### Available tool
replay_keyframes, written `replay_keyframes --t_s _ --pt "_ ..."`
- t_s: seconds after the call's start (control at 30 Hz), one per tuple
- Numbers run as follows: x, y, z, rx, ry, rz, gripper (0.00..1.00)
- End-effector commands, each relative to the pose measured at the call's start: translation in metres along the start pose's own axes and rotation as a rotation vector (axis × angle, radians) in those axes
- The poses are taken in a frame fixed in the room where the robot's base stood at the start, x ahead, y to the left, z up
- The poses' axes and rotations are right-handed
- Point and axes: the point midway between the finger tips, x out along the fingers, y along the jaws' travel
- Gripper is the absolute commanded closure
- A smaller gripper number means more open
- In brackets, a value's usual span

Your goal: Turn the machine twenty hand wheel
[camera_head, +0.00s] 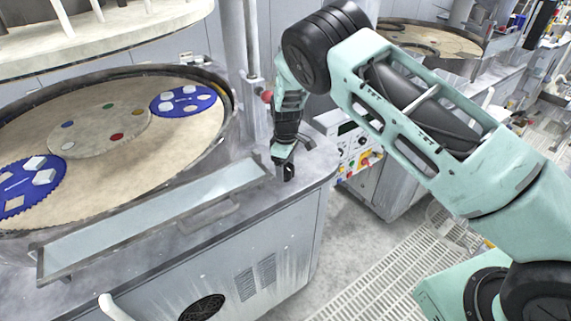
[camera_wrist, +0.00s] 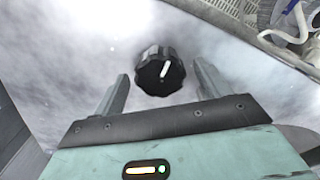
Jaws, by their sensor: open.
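The hand wheel is a black scalloped knob with a white mark on top, seen in the wrist view (camera_wrist: 160,72) on a grey metal surface. My gripper (camera_wrist: 162,82) is open there, with one finger on each side of the knob and a gap to each. In the head view my gripper (camera_head: 285,168) points down over the right corner of the machine's grey top (camera_head: 309,166). The knob is mostly hidden behind the gripper in that view.
A round platen (camera_head: 70,170) with blue toothed carriers (camera_head: 184,99) fills the left. A shallow metal trough (camera_head: 150,215) with a handle runs along the front edge. A control panel (camera_head: 356,150) with buttons stands right of the gripper. Floor grating (camera_head: 385,280) lies below.

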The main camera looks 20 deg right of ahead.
Motion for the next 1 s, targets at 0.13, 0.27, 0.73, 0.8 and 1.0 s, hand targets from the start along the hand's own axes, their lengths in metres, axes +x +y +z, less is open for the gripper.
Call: replay_keyframes --t_s 0.13,0.27,0.73,0.8,1.0 --pt "0.0 0.0001 0.0 0.0 0.0 0.0 0.28" --pt "-0.0001 0.0 0.0 0.0 0.0 0.0 0.64" --pt "0.002 0.0004 0.0 0.073 0.001 0.0 0.69" --pt "0.0024 0.0005 -0.0004 0.112 0.002 0.0 0.69" --pt "0.0036 0.001 -0.0005 0.27 0.002 0.002 0.69"
